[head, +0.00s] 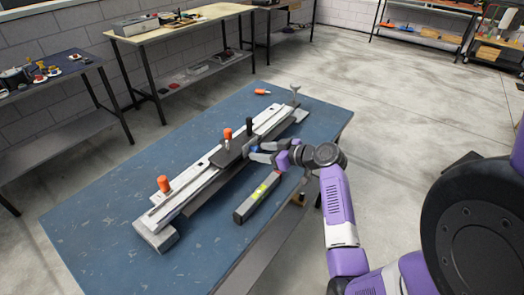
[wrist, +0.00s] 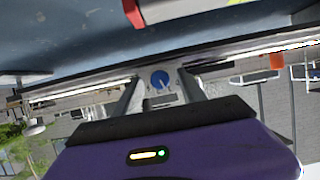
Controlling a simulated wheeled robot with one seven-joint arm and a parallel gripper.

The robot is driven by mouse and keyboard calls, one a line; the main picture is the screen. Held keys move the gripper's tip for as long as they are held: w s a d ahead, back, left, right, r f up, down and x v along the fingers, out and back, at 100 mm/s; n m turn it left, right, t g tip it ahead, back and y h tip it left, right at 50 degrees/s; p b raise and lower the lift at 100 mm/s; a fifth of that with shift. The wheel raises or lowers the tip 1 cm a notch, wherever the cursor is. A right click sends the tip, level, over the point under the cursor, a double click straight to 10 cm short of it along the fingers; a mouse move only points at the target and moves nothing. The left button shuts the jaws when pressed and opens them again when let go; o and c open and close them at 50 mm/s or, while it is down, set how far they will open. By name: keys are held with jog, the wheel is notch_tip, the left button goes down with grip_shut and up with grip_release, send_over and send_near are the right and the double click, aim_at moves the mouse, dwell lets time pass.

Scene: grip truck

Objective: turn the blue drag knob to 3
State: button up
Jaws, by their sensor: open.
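The blue knob (wrist: 160,79) shows in the wrist view as a round blue disc with a pale pointer line running from near its middle toward the lower edge of the picture. Small marks around it are too small to read. My gripper (wrist: 160,82) is open, with one finger on each side of the knob; I cannot tell whether either touches it. In the head view my gripper (head: 259,152) is at the near side of the dark carriage (head: 232,152) on the long metal rail (head: 190,187). The knob is not clear there.
The rail lies along a blue table (head: 105,225). Orange knobs (head: 163,184) and a black handle (head: 249,125) stand up from it. An orange-handled tool (head: 262,92) lies behind. The table's near left is clear.

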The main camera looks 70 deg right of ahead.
jog(key=shift+w, duration=0.1)
grip_shut()
dwell(0.4)
jog(key=m, duration=0.1)
jog(key=m+y, duration=0.1)
jog(key=shift+d+m+t+y, duration=0.2)
jog(key=shift+m+t+y, duration=0.1)
jog(key=shift+m+t, duration=0.1)
jog(key=shift+d+f+m+t+y+b, duration=0.1)
jog(key=shift+m+t+y+b, duration=0.3)
jog(key=shift+m+y, duration=0.6)
jog(key=m+t+y, duration=0.1)
jog(key=m, duration=0.2)
jog(key=shift+f+m+b, duration=0.15)
jog(key=shift+m+b, duration=0.2)
jog(key=shift+m, duration=0.05)
jog(key=shift+d+f+m+t+y, duration=0.1)
jog(key=shift+m+t+y, duration=0.5)
jog(key=shift+m, duration=0.9)
